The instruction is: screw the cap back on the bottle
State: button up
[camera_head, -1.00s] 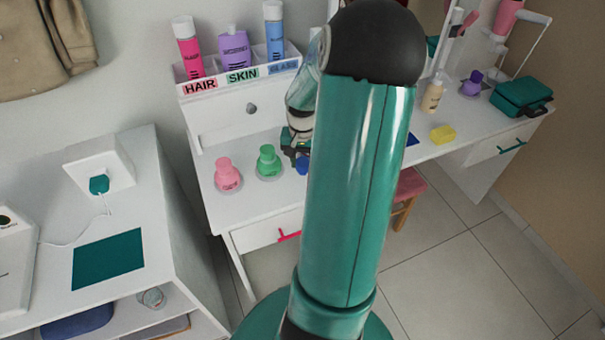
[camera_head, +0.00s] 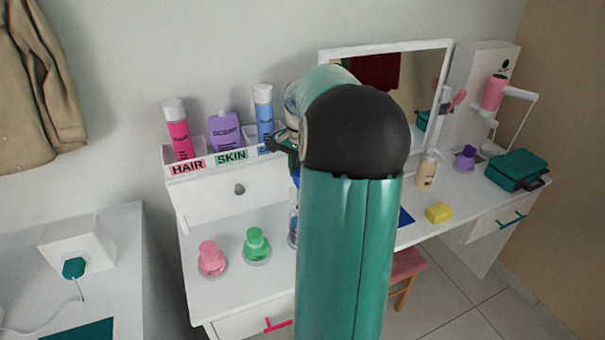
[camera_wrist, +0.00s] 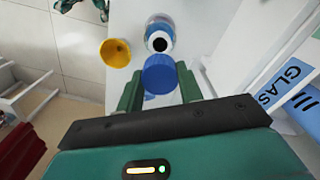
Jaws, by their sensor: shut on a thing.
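My gripper (camera_wrist: 159,82) is shut on a blue cap (camera_wrist: 160,72) in the wrist view, with a green finger on either side of it. The bottle (camera_wrist: 158,36) stands just beyond the cap, its dark round mouth uncovered. The cap is to the near side of the mouth in the picture, not over it; the height between them is hard to judge. In the head view my gripper (camera_head: 283,144) shows partly at the height of the label rack. The blue-tinted bottle (camera_head: 293,230) is mostly hidden behind my arm.
Pink (camera_head: 212,258) and green (camera_head: 256,245) bottles stand left of the blue one. A yellow round object (camera_wrist: 116,53) is beside the bottle. The rack wall with labels (camera_head: 231,157) is close by.

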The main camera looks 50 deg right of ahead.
jog(key=shift+d+f, duration=0.1)
jog(key=shift+d, duration=0.05)
jog(key=shift+a+f, duration=0.2)
jog(key=shift+d+f, duration=0.1)
jog(key=shift+f, duration=2.6)
jog(key=shift+f, duration=1.5)
jog(key=o, duration=1.2)
jog(key=shift+c, duration=0.2)
notch_tip(320, 180, up, 14)
jog(key=shift+f, duration=0.1)
